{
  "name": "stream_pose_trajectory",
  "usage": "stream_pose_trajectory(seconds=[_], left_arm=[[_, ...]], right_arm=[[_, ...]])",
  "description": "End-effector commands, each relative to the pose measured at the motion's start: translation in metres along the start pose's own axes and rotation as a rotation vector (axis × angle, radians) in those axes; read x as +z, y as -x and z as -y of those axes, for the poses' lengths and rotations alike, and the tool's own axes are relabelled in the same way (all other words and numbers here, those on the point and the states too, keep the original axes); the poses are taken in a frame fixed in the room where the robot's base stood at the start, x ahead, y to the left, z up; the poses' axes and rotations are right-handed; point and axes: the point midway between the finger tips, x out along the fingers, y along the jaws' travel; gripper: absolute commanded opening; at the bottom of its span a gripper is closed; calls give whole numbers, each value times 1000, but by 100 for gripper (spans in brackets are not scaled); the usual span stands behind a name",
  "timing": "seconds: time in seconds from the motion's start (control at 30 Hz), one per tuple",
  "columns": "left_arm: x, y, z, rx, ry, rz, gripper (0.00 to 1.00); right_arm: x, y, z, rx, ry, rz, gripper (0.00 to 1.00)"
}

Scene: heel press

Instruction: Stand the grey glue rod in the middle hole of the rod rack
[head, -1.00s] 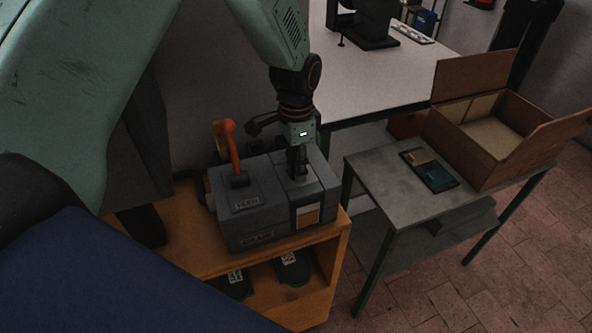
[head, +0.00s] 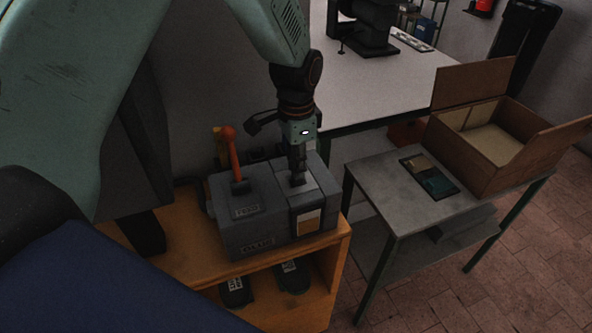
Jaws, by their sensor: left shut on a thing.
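My left gripper (head: 298,178) points down onto the light-grey top panel at the right of a dark grey box (head: 265,212) labelled GLUE. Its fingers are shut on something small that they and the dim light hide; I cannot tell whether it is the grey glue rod. No separate grey rod shows clearly. A pale strip with dark spots (head: 411,39) lies on the far white table; I cannot tell whether it is the rod rack. My right gripper is not in view.
The box has an upright orange lever (head: 234,155) and stands on a wooden shelf unit (head: 195,255) with dark shoes (head: 236,291) below. To the right, a grey table (head: 400,210) holds a small dark tray (head: 429,177) and an open cardboard box (head: 478,160). Floor is clear at far right.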

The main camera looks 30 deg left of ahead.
Motion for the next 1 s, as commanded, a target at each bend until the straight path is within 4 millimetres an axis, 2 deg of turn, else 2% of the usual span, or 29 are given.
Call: stream_pose_trajectory(seconds=[0.2,0.4,0.6,1.0], left_arm=[[-1,45,1,-3,0,-4,0],[0,72,1,-2,0,-2,0],[0,82,0,1,0,0,0],[1,80,-1,1,2,1,0]], right_arm=[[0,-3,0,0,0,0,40],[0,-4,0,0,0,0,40],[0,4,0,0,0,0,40],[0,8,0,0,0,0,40]])
